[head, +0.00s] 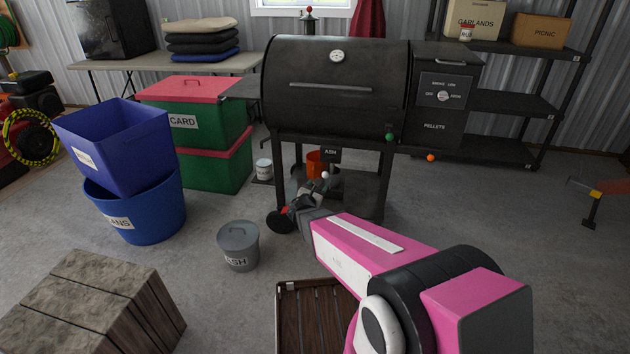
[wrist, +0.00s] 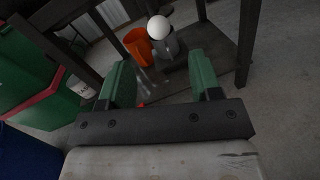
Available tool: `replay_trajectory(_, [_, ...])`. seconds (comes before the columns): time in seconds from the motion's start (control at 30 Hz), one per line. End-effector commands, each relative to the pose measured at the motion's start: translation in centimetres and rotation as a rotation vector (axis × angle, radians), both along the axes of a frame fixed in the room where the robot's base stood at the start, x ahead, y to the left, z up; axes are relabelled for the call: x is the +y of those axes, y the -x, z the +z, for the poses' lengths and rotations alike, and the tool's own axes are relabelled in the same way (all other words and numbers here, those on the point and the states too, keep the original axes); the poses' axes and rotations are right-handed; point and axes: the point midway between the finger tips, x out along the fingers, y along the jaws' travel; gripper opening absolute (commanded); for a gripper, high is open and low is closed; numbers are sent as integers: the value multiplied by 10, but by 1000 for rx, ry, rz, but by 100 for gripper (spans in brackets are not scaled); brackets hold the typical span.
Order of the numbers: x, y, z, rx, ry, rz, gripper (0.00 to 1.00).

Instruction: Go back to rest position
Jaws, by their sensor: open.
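My gripper (head: 303,198) reaches forward to the front of the black smoker grill (head: 340,90), low by its legs. In the wrist view my gripper (wrist: 159,62) shows two green fingers spread apart with nothing held between them. A white ball (wrist: 158,27) on a grey piece shows beyond the fingertips, apart from them. In the head view the white ball (head: 325,175) is just past the gripper, below the ASH label (head: 331,153). My arm's wrist partly hides the lower shelf.
An orange bucket (head: 318,163) stands under the grill. A grey ash bin (head: 238,245) and a slatted wooden crate (head: 284,318) are near my arm. Blue bins (head: 140,210) and green boxes (head: 200,170) are stacked at left. The floor at right is mostly clear.

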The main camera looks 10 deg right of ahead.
Motion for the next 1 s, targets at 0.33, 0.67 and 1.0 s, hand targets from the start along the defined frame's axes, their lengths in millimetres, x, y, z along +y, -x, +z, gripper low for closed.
replay_trajectory(0.33, [-59, 31, 10, -57, -348, -258, 58])
replay_trajectory(0.67, [-118, 100, 4, -178, -935, -743, 58])
replay_trajectory(1.0, [-114, 171, -1, -290, -1498, -1301, 58])
